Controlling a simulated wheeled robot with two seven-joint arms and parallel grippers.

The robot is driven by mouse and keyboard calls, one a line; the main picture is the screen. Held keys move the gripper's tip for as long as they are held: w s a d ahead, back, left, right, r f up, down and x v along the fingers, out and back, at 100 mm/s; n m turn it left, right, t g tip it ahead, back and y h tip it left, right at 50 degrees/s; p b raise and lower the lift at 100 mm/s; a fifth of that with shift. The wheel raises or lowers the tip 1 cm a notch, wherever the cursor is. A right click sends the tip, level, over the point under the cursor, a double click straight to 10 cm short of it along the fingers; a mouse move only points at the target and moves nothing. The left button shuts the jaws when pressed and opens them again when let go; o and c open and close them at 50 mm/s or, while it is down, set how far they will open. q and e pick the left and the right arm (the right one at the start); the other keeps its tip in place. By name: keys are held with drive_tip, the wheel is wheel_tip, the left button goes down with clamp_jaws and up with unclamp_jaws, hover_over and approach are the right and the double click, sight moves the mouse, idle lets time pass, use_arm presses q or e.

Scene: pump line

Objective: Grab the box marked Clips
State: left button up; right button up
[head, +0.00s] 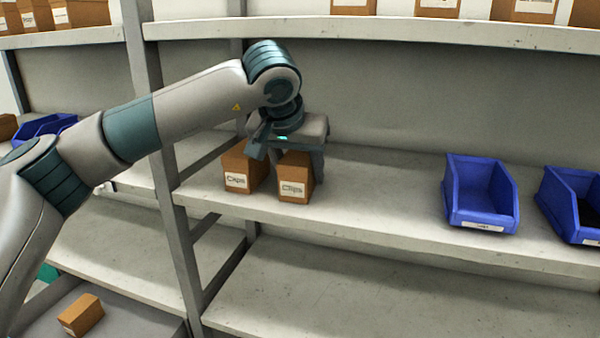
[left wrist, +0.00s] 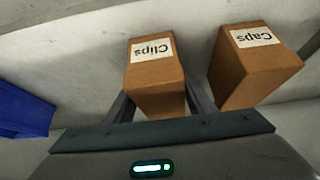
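The box marked Clips (head: 294,188) is a small brown carton with a white label, standing on the middle shelf. It also shows in the left wrist view (left wrist: 156,82), its label upside down there. My left gripper (head: 288,164) reaches down over this box from above. Its fingers are open on either side of the box, and in the left wrist view (left wrist: 160,98) the box stands between them. A gap shows beside the finger on the Caps side; contact on the other side is unclear. My right gripper is not in view.
A similar box marked Caps (head: 240,170) stands close to the left of the Clips box. Blue bins (head: 480,195) stand farther right on the shelf, with free room between. A shelf post (head: 165,150) is to the left, and an upper shelf (head: 400,30) is above.

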use_arm(q)
drive_tip(key=c, duration=0.6)
drive_tip(key=shift+r, duration=0.1)
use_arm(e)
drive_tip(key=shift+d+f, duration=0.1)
